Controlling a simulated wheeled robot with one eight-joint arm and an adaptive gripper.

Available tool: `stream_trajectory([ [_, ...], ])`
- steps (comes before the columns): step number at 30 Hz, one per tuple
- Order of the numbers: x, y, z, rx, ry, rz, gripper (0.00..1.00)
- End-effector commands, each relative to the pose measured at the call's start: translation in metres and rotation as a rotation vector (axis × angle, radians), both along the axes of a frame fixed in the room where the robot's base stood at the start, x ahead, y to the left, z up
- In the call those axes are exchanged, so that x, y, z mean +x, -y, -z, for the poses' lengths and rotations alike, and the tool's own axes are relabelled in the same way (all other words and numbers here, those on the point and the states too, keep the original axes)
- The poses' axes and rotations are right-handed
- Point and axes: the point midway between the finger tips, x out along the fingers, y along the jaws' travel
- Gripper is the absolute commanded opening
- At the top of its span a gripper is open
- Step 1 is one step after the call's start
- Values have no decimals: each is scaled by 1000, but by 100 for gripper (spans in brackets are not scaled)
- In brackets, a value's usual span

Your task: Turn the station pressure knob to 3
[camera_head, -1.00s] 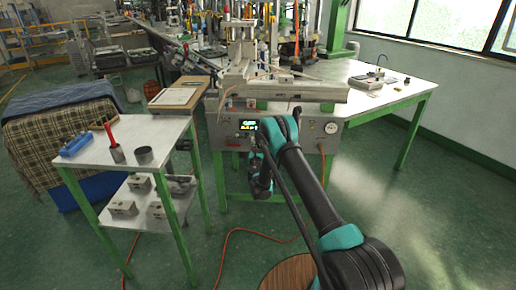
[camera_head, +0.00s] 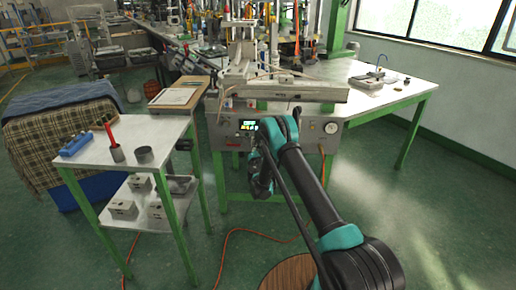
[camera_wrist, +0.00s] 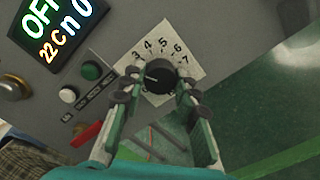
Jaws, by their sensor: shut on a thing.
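The pressure knob (camera_wrist: 158,77) is black and round, on a white dial plate (camera_wrist: 165,51) with the numbers 3 to 7 showing. A short white mark on the knob points left, a little below the 3; lower numbers are hidden by a finger. My gripper (camera_wrist: 159,86) has one finger on each side of the knob and is shut on it. In the head view my gripper (camera_head: 261,180) is in front of the station panel (camera_head: 228,133), and my arm hides the knob there.
Left of the knob are a lit display (camera_wrist: 55,25), a green button (camera_wrist: 91,70), a white button (camera_wrist: 68,95) and a red switch (camera_wrist: 86,133). A round gauge (camera_head: 331,128) is on the panel's right. A steel cart (camera_head: 125,150) stands to the left.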

Motion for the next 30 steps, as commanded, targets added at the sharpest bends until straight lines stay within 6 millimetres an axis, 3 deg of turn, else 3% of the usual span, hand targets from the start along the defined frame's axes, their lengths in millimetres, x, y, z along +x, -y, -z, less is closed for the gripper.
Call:
stream_trajectory([
  [12, -1, 0, 1, 183, 4, 1, 1],
  [28, -1, 1, 1, 206, 4, 1, 1],
  [29, -1, 1, 1, 206, 4, 1, 31],
  [30, -1, 0, 1, 206, 4, 1, 36],
])
